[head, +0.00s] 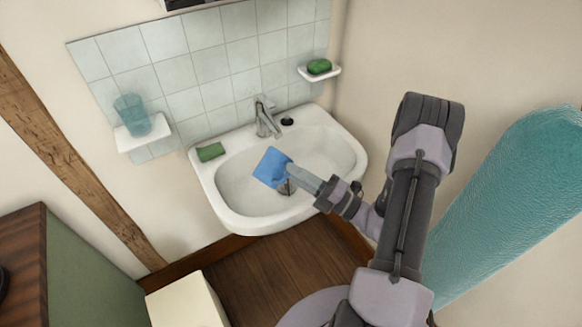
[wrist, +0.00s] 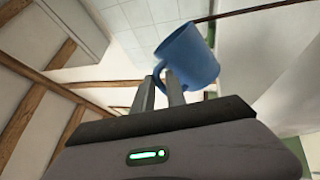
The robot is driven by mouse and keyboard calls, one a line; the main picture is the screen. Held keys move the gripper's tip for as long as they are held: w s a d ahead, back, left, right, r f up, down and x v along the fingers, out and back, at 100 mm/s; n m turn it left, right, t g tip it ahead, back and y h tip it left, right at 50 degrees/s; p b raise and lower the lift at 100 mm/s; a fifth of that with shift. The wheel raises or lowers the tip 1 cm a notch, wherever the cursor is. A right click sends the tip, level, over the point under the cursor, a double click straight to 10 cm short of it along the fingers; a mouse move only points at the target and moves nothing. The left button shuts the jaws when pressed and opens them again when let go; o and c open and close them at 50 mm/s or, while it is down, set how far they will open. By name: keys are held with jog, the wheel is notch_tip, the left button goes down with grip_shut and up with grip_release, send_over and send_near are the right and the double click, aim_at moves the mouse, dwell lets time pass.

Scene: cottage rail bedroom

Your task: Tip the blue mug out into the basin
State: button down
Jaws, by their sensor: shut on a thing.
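The blue mug (head: 271,168) is held above the white basin (head: 232,212) in the head view, over its left-middle part. My gripper (head: 288,174) is shut on the mug, coming from the right. In the wrist view the mug (wrist: 190,57) is at the fingertips, and my gripper (wrist: 168,82) grips it at its handle. The mug looks tilted, but the camera itself is turned, so how far is hard to tell. Its inside is not clearly seen, and no liquid shows falling.
A tap (head: 265,118) stands at the basin's back, with a black stopper (head: 287,121) beside it. A green cloth or sponge (head: 211,152) lies on the left rim. A glass tumbler (head: 132,115) stands on a left shelf; green soap (head: 319,66) sits on a right dish. A teal surface (head: 510,200) is at right.

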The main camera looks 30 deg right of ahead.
jog(key=shift+d+r+m, duration=0.1)
jog(key=shift+r+m, duration=0.05)
jog(key=shift+m, duration=0.15)
jog(key=shift+w+d+f+m+t+h+b, duration=0.15)
jog(key=shift+f+m+t+h, duration=0.1)
jog(key=shift+m, duration=0.3)
jog(key=shift+w+d+f+m+t+h+b, duration=0.15)
jog(key=shift+m+t, duration=0.1)
jog(key=shift+m, duration=0.3)
dwell(0.5)
jog(key=shift+w+d+r+m+t+h+p, duration=0.15)
jog(key=shift+d+r+m+h+p, duration=0.05)
jog(key=shift+d+m, duration=0.35)
jog(key=shift+w+d+r+m+t+h+p, duration=0.1)
jog(key=shift+d+r+m+t+h+p, duration=0.1)
jog(key=shift+d+m, duration=0.35)
jog(key=shift+w+d+r+m+t+h+p, duration=0.15)
jog(key=shift+m+h+p, duration=0.15)
jog(key=shift+m, duration=0.3)
jog(key=shift+w+d+r+m+t+h+p, duration=0.1)
jog(key=shift+m+h+p, duration=0.1)
jog(key=shift+m+p, duration=0.3)
dwell(0.3)
jog(key=shift+f+m, duration=0.1)
jog(key=shift+m, duration=0.3)
